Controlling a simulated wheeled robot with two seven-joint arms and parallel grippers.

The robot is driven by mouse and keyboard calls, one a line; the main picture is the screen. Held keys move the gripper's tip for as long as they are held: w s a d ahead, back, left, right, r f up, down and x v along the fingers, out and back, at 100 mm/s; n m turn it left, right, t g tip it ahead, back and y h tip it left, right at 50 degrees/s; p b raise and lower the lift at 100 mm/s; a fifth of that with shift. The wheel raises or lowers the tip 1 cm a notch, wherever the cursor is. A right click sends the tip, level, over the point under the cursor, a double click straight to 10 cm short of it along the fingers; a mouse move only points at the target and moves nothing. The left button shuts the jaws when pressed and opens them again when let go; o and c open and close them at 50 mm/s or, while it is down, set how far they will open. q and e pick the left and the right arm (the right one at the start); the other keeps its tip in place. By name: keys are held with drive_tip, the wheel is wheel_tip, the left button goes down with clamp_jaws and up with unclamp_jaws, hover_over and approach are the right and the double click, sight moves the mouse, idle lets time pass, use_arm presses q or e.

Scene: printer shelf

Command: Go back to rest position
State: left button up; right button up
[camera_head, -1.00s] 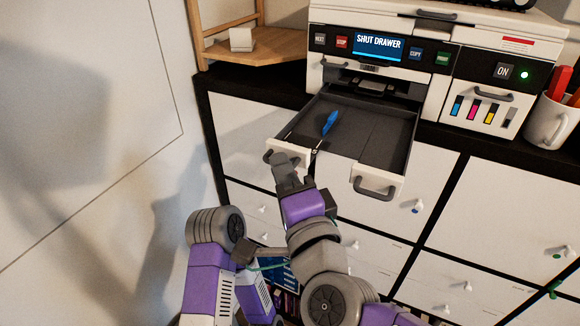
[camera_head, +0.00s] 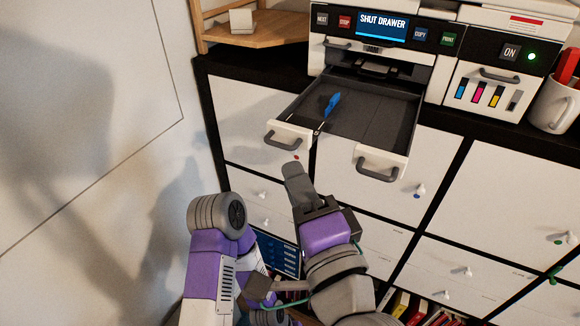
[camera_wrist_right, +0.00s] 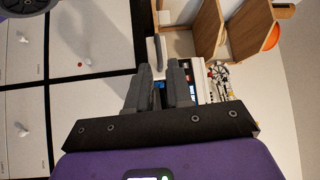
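My right gripper (camera_head: 296,175) is in front of the cabinet, below the printer's open drawer (camera_head: 360,130), apart from its handles. In the right wrist view its two fingers (camera_wrist_right: 160,85) stand apart with a gap and nothing held between them. My left arm comes up at the lower left. A grey part with a green cable (camera_head: 258,290), probably my left gripper, shows low in the head view; its fingers are not clear. The printer screen (camera_head: 382,25) reads "SHUT DRAWER". A blue object (camera_head: 333,103) lies in the drawer.
The white cabinet (camera_head: 255,135) with small knobs stands close in front of my right gripper. The drawer's left handle (camera_head: 285,141) and right handle (camera_head: 378,172) stick out above it. A white mug (camera_head: 553,105) stands at the right. A plain wall fills the left.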

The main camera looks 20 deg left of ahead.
drive_tip(key=shift+s+d+f, duration=0.1)
drive_tip(key=shift+s+d, duration=0.2)
drive_tip(key=shift+s, duration=0.05)
idle(0.3)
